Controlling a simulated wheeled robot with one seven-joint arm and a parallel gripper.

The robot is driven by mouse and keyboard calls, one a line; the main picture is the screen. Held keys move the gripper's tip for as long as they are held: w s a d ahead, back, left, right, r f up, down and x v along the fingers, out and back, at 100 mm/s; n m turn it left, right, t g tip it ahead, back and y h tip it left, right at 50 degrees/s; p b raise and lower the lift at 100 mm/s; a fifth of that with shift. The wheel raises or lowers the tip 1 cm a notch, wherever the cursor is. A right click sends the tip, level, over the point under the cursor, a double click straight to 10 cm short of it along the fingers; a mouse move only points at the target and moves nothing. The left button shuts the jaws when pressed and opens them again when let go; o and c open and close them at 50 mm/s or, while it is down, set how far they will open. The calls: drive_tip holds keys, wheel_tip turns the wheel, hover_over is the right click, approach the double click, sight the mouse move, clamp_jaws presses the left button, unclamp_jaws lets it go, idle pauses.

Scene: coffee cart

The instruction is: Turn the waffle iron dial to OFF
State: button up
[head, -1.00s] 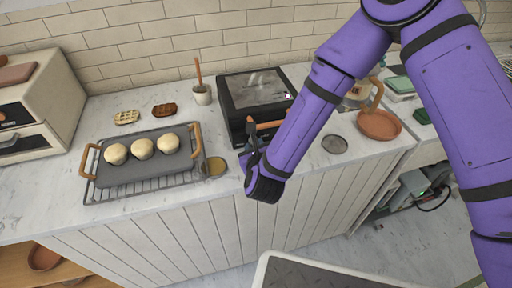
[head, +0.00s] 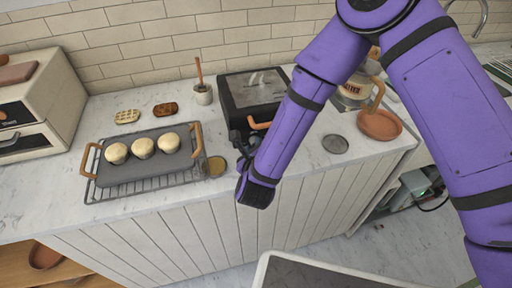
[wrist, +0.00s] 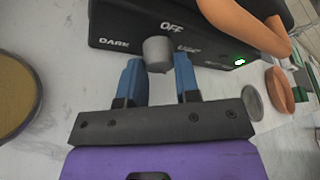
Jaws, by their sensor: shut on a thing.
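The black waffle iron (head: 252,92) stands on the counter against the tiled wall with its lid down. In the wrist view, its front panel (wrist: 215,50) carries a grey round dial (wrist: 157,52), with DARK at its left, OFF above it and LIGHT at its right. My gripper (wrist: 160,68) is at the panel, its blue fingertips on either side of the dial and shut on it. Which way the dial points I cannot tell. In the head view, my wrist hides the dial.
The orange lid handle (wrist: 243,25) juts out just above and right of the dial. A green light (wrist: 240,62) glows on the panel. A tray (head: 145,178) with dough balls lies at left, a glass jug (head: 352,92) and terracotta dish (head: 380,124) at right.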

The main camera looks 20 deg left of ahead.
drive_tip(key=o, duration=0.9)
drive_tip(key=shift+s, duration=0.1)
drive_tip(key=v, duration=1)
drive_tip(key=shift+s+d+r, duration=0.1)
drive_tip(key=shift+s+d, duration=0.05)
drive_tip(key=shift+s, duration=0.1)
drive_tip(key=shift+o, duration=0.2)
